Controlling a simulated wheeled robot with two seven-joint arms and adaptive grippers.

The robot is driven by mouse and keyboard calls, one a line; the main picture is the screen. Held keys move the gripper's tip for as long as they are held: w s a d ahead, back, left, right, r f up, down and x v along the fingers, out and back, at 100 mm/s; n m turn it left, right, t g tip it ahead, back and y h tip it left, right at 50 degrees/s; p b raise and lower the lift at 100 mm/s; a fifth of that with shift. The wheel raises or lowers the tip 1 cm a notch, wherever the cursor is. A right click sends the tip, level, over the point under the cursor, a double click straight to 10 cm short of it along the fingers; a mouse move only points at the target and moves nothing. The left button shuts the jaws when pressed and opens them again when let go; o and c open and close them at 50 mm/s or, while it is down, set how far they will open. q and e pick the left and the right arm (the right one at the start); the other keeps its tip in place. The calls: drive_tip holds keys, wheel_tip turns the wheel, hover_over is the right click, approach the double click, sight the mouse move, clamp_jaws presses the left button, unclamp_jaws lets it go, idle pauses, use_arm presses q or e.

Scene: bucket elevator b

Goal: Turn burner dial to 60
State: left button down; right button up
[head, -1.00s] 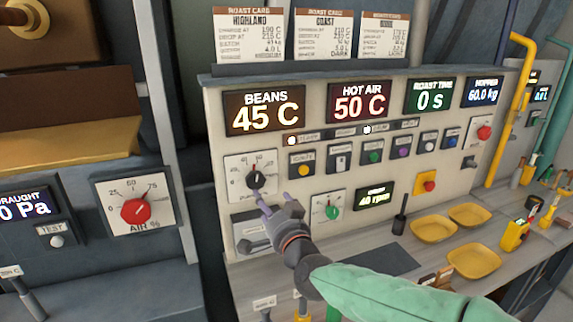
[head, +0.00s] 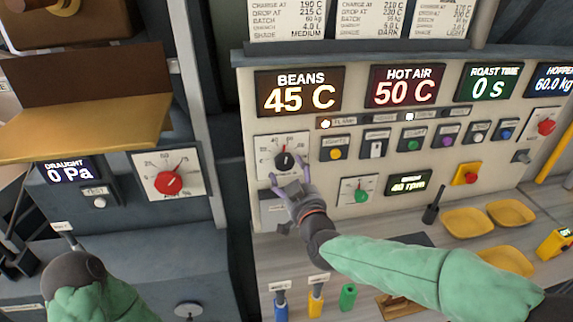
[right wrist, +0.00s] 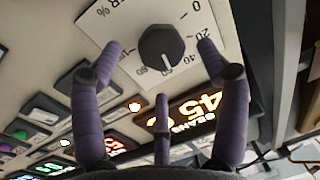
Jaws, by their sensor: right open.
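The burner dial (head: 287,160) is a black knob on a white scale plate at the left of the cream control panel. In the right wrist view the same dial (right wrist: 160,47) sits in the upper middle, its white mark pointing down near the 60. My right gripper (head: 288,171) is open just in front of the lower part of the dial plate. In the right wrist view its purple fingers (right wrist: 161,46) stand on either side of the knob, with a third finger below; I cannot tell whether they touch. My left arm's green sleeve shows at lower left; its gripper is not visible.
A row of buttons and lit displays, including BEANS 45 C (head: 299,92), lies above and right. A red AIR dial (head: 168,183) is on the dark cabinet at left. Yellow trays (head: 468,222) stand on the counter.

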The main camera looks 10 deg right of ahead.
sight(285, 165)
drive_tip(key=shift+w+a+b, duration=0.15)
drive_tip(key=shift+w, duration=1.2)
drive_tip(key=shift+w+a+b, duration=0.1)
drive_tip(key=shift+w+b, duration=0.05)
drive_tip(key=shift+w, duration=1.15)
drive_tip(key=c, duration=1.1)
